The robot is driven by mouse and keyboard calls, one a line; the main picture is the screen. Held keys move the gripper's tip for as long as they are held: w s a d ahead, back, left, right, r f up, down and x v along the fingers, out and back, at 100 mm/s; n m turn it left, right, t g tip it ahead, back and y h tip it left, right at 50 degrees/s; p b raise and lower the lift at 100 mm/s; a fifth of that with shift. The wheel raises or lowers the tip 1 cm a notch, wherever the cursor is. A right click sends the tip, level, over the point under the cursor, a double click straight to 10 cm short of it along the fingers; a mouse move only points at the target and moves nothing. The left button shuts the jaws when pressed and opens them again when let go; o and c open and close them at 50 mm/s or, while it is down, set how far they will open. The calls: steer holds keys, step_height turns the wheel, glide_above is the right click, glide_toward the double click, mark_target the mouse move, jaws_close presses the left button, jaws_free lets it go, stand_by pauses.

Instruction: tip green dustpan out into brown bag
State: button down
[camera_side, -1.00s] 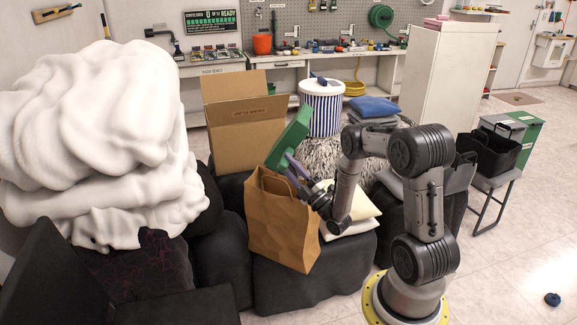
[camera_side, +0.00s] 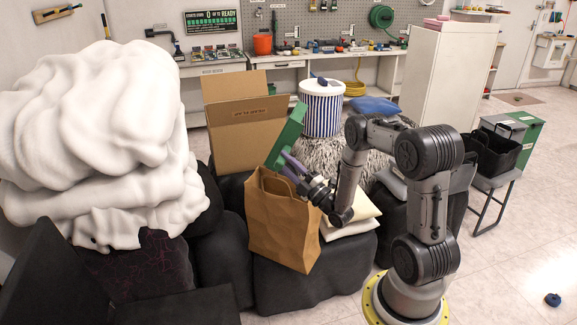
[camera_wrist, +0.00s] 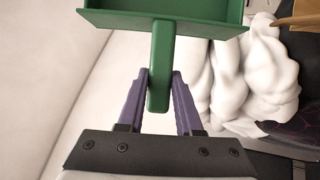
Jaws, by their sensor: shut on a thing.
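The green dustpan (camera_side: 287,136) is tilted steeply above the brown bag (camera_side: 285,228) in the side view. My gripper (camera_side: 289,166) is shut on its handle, just over the bag's open top. In the wrist view, the purple fingers of my gripper (camera_wrist: 160,88) lie on both sides of the green handle, and the dustpan's pan (camera_wrist: 165,14) shows at the top edge. The brown paper bag stands upright on a dark block. The bag's inside and whatever the pan may hold are hidden.
An open cardboard box (camera_side: 240,135) stands behind the bag. A blue-striped bin (camera_side: 321,112) is behind the dustpan. Pale cushions (camera_side: 350,228) lie right of the bag. A large white draped heap (camera_side: 95,140) fills the left side.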

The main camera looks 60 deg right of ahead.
steer(key=shift+w+a+r+n+g+y, duration=0.25)
steer(key=shift+w+r+n+g+y, duration=0.2)
steer(key=shift+n+g, duration=0.4)
steer(key=w+a+r+n+g, duration=0.2)
steer(key=w+n+g, duration=0.3)
steer(key=w+g, duration=0.3)
steer(key=shift+g, duration=2.35)
steer(key=shift+w+a+f+y, duration=0.1)
steer(key=shift+a+y, duration=0.1)
steer(key=shift+y, duration=0.05)
steer(key=shift+w+a+f+n+g+h, duration=0.1)
steer(key=shift+w+f+n+g+h, duration=0.3)
steer(key=shift+g, duration=0.65)
steer(key=shift+w+a+f+n+g+h, duration=0.1)
steer(key=shift+w+f+g, duration=0.1)
steer(key=shift+f+g, duration=0.6)
steer(key=shift+w+a+f+n+g+h, duration=0.1)
steer(key=shift+w+f+n+g+h, duration=0.15)
steer(key=shift+g, duration=1)
steer(key=shift+r, duration=0.1)
